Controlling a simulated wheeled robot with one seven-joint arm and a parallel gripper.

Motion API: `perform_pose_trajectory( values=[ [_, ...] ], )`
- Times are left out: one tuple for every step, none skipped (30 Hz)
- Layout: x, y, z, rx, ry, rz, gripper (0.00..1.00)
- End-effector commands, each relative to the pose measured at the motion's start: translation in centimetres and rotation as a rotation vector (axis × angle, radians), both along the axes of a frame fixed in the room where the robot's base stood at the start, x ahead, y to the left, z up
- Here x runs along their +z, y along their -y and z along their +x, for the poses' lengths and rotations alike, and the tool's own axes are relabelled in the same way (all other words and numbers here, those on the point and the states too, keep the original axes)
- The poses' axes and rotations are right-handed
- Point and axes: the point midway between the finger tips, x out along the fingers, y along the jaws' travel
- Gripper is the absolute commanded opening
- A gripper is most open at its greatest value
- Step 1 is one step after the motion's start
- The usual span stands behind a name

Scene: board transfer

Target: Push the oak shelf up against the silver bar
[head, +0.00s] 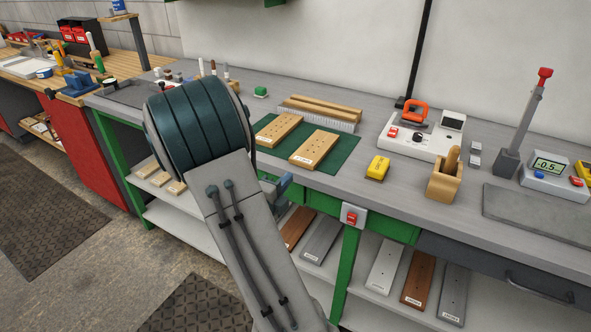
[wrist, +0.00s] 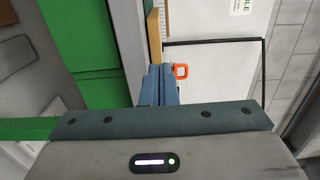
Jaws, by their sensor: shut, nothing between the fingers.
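Two light oak boards with dark holes and small white labels lie on a green mat (head: 343,160) on the bench: a left one (head: 279,128) and a right one (head: 316,147). The labels are too small to read, so I cannot tell which is the oak shelf. A silver ridged bar (head: 325,121) runs behind them, apart from the right board. My gripper (wrist: 160,72) is shut and empty. In the head view my arm hides most of it; a blue part shows at the bench's front edge. In the wrist view a tan wooden edge (wrist: 153,38) shows beyond the fingertips.
Wooden strips (head: 322,106) lie behind the bar. To the right are a yellow device (head: 377,168), a wooden holder (head: 444,182) and a white machine with an orange handle (head: 420,135). A red switch (head: 351,217) is on the bench front. Several boards lie on the lower shelf.

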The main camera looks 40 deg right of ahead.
Motion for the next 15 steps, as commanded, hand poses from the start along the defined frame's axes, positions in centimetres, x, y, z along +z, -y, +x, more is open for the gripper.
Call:
perform_pose_trajectory(
  values=[
    [0.0, 1.1, 0.4, -0.005, 0.001, -0.001, 0.00],
    [0.0, 1.7, 0.6, -0.004, 0.001, -0.001, 0.00],
    [0.0, 2.4, 0.9, -0.005, 0.000, -0.001, 0.00],
    [0.0, 2.8, 1.1, -0.004, 0.000, -0.001, 0.00],
    [0.0, 3.3, 1.3, -0.004, 0.001, -0.001, 0.00],
    [0.0, 3.8, 1.6, -0.004, 0.001, -0.001, 0.00],
    [0.0, 4.1, 1.7, -0.003, 0.000, -0.001, 0.00],
    [0.0, 4.4, 1.9, -0.003, 0.001, 0.000, 0.00],
    [0.0, 4.8, 2.0, -0.003, 0.001, 0.000, 0.00],
    [0.0, 5.0, 2.2, -0.002, 0.001, 0.000, 0.00],
    [0.0, 5.1, 2.2, -0.001, 0.001, 0.000, 0.00],
    [0.0, 5.3, 2.3, -0.001, 0.000, 0.000, 0.00],
    [0.0, 5.4, 2.4, -0.001, 0.000, 0.000, 0.00],
    [0.0, 5.5, 2.4, -0.001, 0.000, 0.000, 0.00],
    [0.0, 5.6, 2.4, -0.001, 0.001, 0.000, 0.00]
  ],
)
